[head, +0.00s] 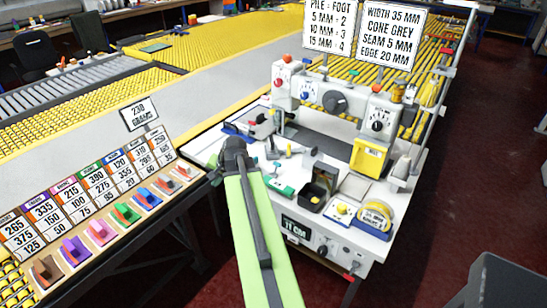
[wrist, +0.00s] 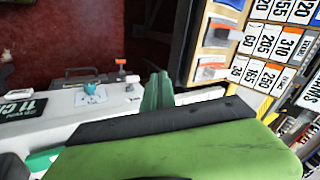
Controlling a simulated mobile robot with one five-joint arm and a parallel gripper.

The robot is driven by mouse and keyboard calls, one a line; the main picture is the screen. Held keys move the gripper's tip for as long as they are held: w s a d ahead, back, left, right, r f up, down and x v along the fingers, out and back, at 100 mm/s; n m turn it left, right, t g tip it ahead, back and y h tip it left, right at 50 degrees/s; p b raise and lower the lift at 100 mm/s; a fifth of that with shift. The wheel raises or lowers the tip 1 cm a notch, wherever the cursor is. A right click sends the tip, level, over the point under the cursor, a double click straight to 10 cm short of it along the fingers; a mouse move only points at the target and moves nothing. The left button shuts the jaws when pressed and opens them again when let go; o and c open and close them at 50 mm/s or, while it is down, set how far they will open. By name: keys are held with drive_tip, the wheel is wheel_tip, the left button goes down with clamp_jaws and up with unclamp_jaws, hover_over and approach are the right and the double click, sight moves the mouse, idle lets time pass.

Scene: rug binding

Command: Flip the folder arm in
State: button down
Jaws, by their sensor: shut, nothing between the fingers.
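The white sewing machine (head: 335,95) stands on a white bench (head: 208,140), with its yellow front block (head: 369,158) at the right. Several small fittings lie on the bench in front of the machine, among them a small part on a green base (head: 283,189). I cannot tell for sure which of them is the folder arm. My green arm reaches over the bench's left part in the head view, and its dark wrist hides what lies behind it. In the wrist view my gripper (wrist: 157,92) is shut and empty, close to the bench edge, touching nothing that I can make out.
A sloped board of numbered cards with coloured clips (head: 100,205) stands left of the bench. A black bin (head: 312,196) and a yellow tape roll (head: 375,217) sit at the bench front. Two sign boards (head: 391,36) rise behind the machine.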

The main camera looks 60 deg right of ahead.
drive_tip(key=s+a+f+n+g, duration=0.1)
drive_tip(key=a+n+g, duration=0.2)
drive_tip(key=a, duration=1.5)
drive_tip(key=a+f+n+g, duration=0.2)
drive_tip(key=a+n, duration=0.9)
drive_tip(key=a, duration=0.7)
drive_tip(key=shift+s+a+g, duration=0.35)
drive_tip(key=shift+s+g, duration=0.05)
